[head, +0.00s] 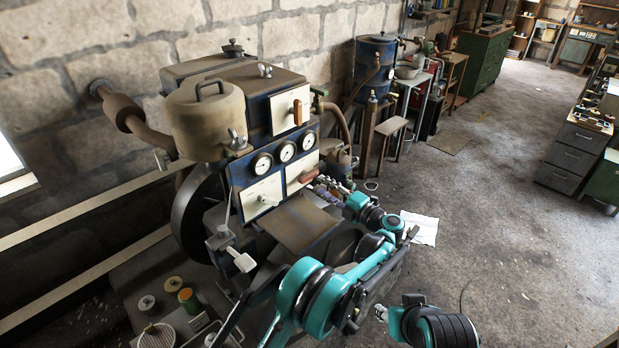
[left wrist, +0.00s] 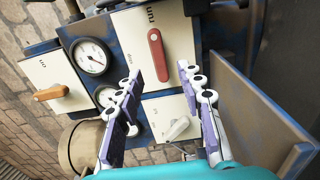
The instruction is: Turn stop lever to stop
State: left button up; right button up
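The red lever (left wrist: 157,55) sits on a white plate (left wrist: 133,38) on the engine's front in the left wrist view. The plate reads "run" near one end; a second small label is hard to read. In the head view the red lever (head: 309,176) shows on the right lower plate. My left gripper (head: 328,191) is just in front of this plate. In the left wrist view its purple fingers (left wrist: 163,82) are spread apart, with the lever beyond and between them; I see no clear contact.
An orange lever (head: 297,112) is on the upper plate and a white lever (head: 267,199) on the left lower plate. Three gauges (head: 286,151) sit between. A flat brown shelf (head: 298,222) juts out below. Open floor (head: 480,220) lies to the right.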

aim_at(310, 178)
pick_arm(q)
jog(key=b+x, duration=0.1)
jog(key=x, duration=0.6)
jog(key=shift+w+a+b, duration=0.1)
jog(key=shift+b, duration=0.25)
grip_shut()
